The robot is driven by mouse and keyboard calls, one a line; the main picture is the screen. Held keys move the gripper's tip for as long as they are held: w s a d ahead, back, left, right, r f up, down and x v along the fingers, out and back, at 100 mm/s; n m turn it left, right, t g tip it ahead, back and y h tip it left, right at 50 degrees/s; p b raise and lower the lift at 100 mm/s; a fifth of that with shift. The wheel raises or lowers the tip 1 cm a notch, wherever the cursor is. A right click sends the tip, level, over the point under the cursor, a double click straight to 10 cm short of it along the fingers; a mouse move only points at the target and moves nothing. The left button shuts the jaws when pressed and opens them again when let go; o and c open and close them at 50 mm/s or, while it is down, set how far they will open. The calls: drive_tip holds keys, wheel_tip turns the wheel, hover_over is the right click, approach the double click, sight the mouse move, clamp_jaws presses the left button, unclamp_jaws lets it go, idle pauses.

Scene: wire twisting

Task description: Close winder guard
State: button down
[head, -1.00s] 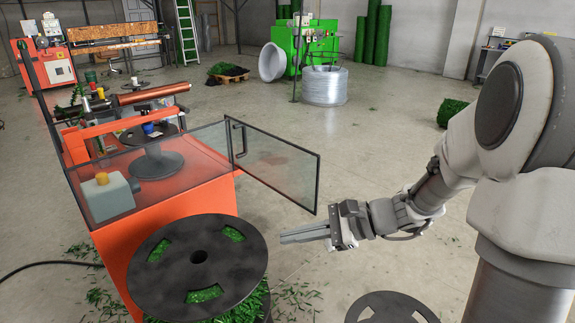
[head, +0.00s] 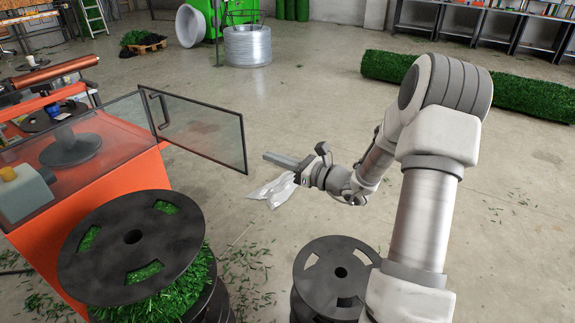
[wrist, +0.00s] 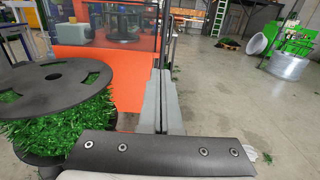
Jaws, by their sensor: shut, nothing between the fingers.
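The winder guard door (head: 205,130) is a clear panel in a dark frame. It stands swung open, sticking out to the right from the corner of the orange winder (head: 135,165), with a dark handle (head: 160,110) near its hinge side. My gripper (head: 266,157) is shut and empty, just right of the door's free edge in the head view; I cannot tell whether it touches. In the wrist view my shut fingers (wrist: 161,78) point toward the orange winder body (wrist: 98,72) and the clear guard panels above it (wrist: 105,32).
A black spool with green strands (head: 130,245) stands in front of the winder, and another dark spool (head: 335,275) stands nearer my arm. A crumpled pale sheet (head: 272,190) lies below the gripper. A green roll (head: 520,88) lies at the back right. Open floor lies between.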

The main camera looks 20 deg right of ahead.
sight(243, 147)
drive_tip(key=b+x, duration=0.1)
drive_tip(key=x, duration=0.6)
